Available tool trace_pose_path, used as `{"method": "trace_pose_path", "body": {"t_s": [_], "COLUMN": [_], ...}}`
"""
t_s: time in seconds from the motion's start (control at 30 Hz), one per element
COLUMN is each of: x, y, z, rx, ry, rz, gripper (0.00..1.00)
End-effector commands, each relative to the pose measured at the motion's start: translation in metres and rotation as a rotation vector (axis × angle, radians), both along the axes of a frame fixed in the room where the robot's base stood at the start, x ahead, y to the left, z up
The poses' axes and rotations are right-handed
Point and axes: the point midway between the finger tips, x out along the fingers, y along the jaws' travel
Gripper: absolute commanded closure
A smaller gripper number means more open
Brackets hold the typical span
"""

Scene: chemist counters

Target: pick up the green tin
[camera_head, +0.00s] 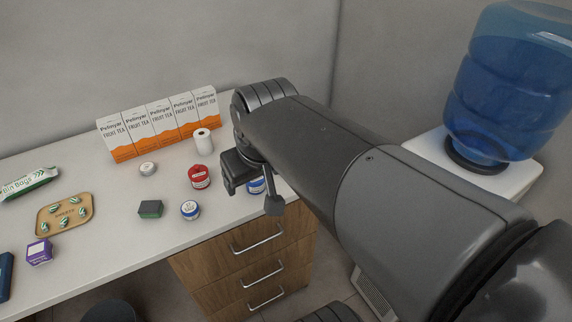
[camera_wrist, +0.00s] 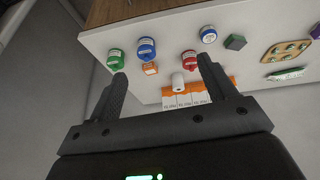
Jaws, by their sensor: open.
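The green tin (camera_wrist: 115,60) has a white label and stands at the left of the counter in the wrist view, just beyond the tip of my left finger. In the head view I do not see it; my arm covers that part of the counter. My gripper (camera_head: 251,196) is open and empty over the right part of the counter. In the wrist view its two fingers (camera_wrist: 161,66) are wide apart, and the tin lies toward the left finger, apart from it as far as I can tell.
Tea boxes (camera_head: 158,132) line the back wall. A dark green block (camera_head: 150,209) and another blue tin (camera_head: 189,210) stand near the front edge.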

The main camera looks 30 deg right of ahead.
Motion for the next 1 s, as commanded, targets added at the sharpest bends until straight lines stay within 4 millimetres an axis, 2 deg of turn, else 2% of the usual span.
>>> {"method": "trace_pose_path", "body": {"t_s": [0.03,0.23,0.47,0.67,0.8,1.0], "x": [0.014,0.064,0.120,0.164,0.190,0.214], "y": [-0.006,-0.032,-0.070,-0.110,-0.140,-0.174], "z": [0.000,-0.004,-0.023,-0.052,-0.079,-0.113], "rx": [-0.009,-0.042,-0.058,-0.054,-0.042,-0.021], "ry": [0.026,0.113,0.212,0.294,0.347,0.399], "rz": [0.004,0.040,0.087,0.132,0.166,0.202], "gripper": [0.23,0.23,0.23,0.23,0.23,0.23]}}
